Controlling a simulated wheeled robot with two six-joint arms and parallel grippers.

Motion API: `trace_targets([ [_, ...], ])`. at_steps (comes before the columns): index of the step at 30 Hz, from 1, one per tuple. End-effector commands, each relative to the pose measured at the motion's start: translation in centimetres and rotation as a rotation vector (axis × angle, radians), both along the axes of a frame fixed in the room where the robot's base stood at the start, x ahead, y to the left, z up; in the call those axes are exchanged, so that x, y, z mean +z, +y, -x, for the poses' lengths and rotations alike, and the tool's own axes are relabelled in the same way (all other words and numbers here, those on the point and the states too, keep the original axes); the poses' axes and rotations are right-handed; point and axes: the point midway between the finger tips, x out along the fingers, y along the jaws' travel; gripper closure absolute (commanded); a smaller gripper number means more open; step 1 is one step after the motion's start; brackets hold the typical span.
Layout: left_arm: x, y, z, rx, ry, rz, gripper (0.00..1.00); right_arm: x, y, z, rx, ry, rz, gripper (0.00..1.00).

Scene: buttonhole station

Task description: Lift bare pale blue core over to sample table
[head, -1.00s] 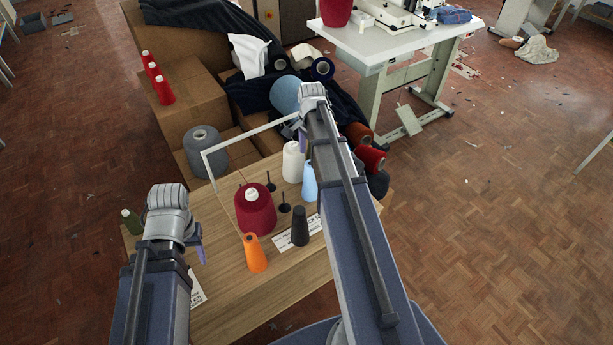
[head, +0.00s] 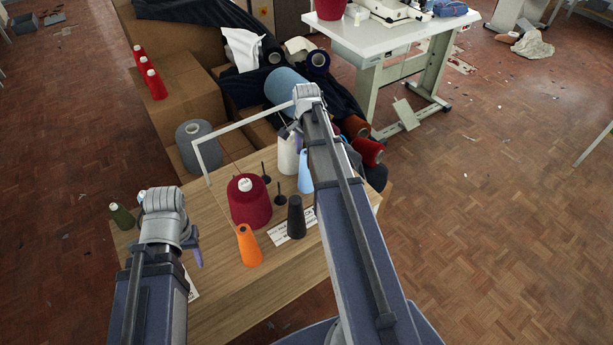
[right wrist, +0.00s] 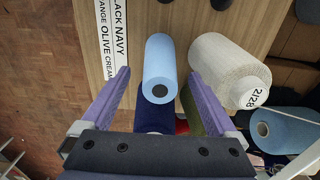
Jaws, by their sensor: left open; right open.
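The pale blue core (head: 305,172) stands bare on the wooden table, partly hidden by my right arm in the head view. In the right wrist view the core (right wrist: 160,60) shows with its dark-holed end towards the camera, between the two purple fingers. My right gripper (right wrist: 160,78) is open and empty, with a gap on each side of the core. In the head view my right arm hides most of that gripper (head: 294,132). My left gripper (head: 195,250) is open over the table's left part, with nothing seen in it. I cannot tell which table is the sample table.
On the wooden table (head: 290,285) stand a white cone (head: 288,154), a crimson cone (head: 249,203), an orange core (head: 248,246), a black core (head: 296,217) and a white frame (head: 240,124). A white sewing table (head: 375,40) stands behind. Floor on the right is mostly open.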

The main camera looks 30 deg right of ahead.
Motion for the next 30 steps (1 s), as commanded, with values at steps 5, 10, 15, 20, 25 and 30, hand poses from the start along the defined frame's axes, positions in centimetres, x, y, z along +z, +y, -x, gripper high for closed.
trace_targets([
  [5,-2.4,0.0,0.0,0.0,0.0,0.0,0.5,-2.4,0.0,0.0,0.0,0.0,0.0,0.06],
  [10,-2.3,0.0,0.0,0.0,0.0,0.0,0.5,-2.3,0.0,0.0,0.0,0.0,0.0,0.06],
  [15,-2.3,0.0,0.0,0.0,0.0,0.0,0.5,-2.3,0.0,0.0,0.0,0.0,0.0,0.13],
  [20,-2.3,0.0,0.0,0.0,0.0,0.0,0.5,-2.3,0.0,0.0,0.0,0.0,0.0,0.31],
  [25,-2.3,0.0,0.0,0.0,0.0,0.0,0.5,-2.3,0.0,0.0,0.0,0.0,0.0,0.5],
  [30,-2.3,0.0,0.0,0.0,0.0,0.0,0.5,-2.3,0.0,0.0,0.0,0.0,0.0,0.69],
])
